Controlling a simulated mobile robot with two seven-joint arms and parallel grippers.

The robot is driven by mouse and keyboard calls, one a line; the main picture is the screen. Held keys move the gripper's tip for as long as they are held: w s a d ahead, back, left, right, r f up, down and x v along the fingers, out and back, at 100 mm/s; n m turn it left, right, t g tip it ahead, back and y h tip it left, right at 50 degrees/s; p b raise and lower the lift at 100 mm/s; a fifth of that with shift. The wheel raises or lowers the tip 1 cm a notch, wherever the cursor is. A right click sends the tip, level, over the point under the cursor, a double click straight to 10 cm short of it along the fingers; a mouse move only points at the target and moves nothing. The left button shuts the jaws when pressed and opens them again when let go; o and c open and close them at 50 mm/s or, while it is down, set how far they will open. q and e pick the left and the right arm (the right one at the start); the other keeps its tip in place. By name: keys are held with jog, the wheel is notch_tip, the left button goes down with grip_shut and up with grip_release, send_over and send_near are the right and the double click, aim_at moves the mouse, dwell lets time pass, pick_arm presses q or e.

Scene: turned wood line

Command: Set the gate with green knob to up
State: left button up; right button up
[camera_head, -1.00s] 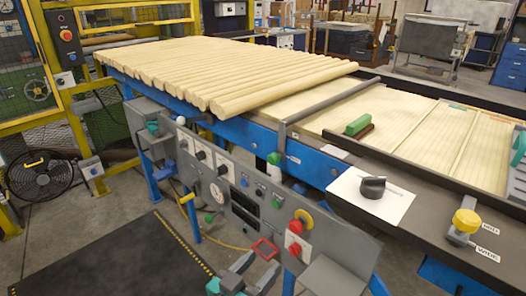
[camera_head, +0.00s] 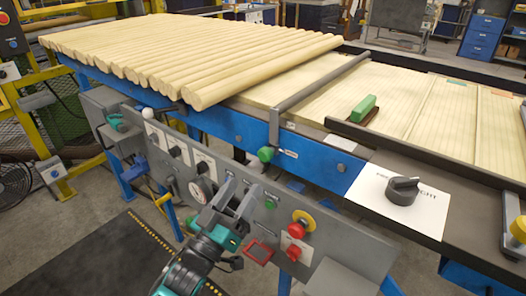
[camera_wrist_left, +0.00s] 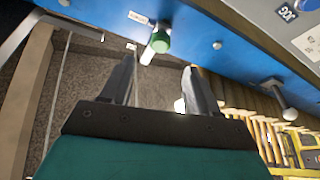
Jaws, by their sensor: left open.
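The green knob (camera_head: 265,154) sits at the blue rail's front side, under the near end of a grey gate bar (camera_head: 318,88) that spans the boards. A small label is beside the knob. The left wrist view also shows the green knob (camera_wrist_left: 160,42), just beyond my fingertips. My left gripper (camera_head: 238,190) is open and empty, in front of the control panel, below and left of the knob and apart from it. Its two fingers (camera_wrist_left: 160,68) are spread in the wrist view. My right gripper is out of view.
A white knob (camera_head: 147,113) projects from the rail further left. The control panel (camera_head: 180,165) has dials, a red button (camera_head: 297,229) and a red frame (camera_head: 259,251). Round wooden poles (camera_head: 190,60) lie on the table. A black dial (camera_head: 403,190) sits at right.

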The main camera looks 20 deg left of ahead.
aim_at(262, 157)
pick_arm(q)
jog(key=x, duration=1)
jog(key=shift+w+d, duration=0.1)
jog(key=shift+w, duration=0.25)
jog(key=shift+r, duration=0.1)
grip_shut()
